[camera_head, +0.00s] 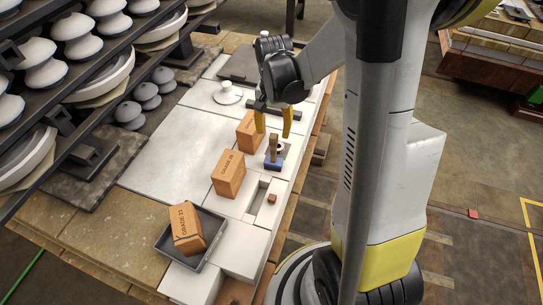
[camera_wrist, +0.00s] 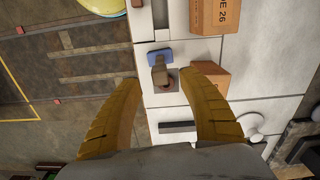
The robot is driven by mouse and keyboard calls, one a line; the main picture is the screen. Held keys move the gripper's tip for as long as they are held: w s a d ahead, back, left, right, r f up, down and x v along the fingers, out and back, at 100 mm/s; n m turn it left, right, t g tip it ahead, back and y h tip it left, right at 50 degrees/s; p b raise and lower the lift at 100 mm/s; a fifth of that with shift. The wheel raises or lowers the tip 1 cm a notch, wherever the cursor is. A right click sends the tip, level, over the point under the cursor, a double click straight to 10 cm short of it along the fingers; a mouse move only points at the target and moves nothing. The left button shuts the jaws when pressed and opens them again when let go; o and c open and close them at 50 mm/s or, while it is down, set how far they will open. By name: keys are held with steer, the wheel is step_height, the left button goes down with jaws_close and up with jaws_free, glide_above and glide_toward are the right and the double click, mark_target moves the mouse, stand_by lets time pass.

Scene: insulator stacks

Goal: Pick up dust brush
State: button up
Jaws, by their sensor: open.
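What looks like the dust brush (camera_head: 273,147), a small brown upright piece beside a blue part, stands on a small grey plate on the white worktop. In the wrist view the brown piece of the brush (camera_wrist: 159,74) lies between the fingers, with the blue part just beyond it. My gripper (camera_head: 273,133) has two yellow fingers pointing down, spread apart and empty, above the brush. In the wrist view my gripper (camera_wrist: 168,75) has its fingers on either side of the brush, and I see no contact. The exact height gap cannot be told.
An orange-brown block (camera_head: 249,131) stands close left of the brush; it also shows in the wrist view (camera_wrist: 210,76). Another block (camera_head: 228,174) stands nearer, and a third lies in a dark tray (camera_head: 163,242). A rack of white insulators (camera_head: 78,40) stands left. White worktop (camera_head: 180,150) is clear between.

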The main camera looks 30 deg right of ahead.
mark_target(274, 136)
step_height(274, 136, down, 5)
steer(key=shift+w+d+f+b, duration=0.1)
steer(key=shift+d+f+b, duration=0.1)
steer(key=shift+b, duration=1.05)
steer(key=shift+a+r, duration=0.1)
steer(key=shift+c, duration=0.2)
jaws_close()
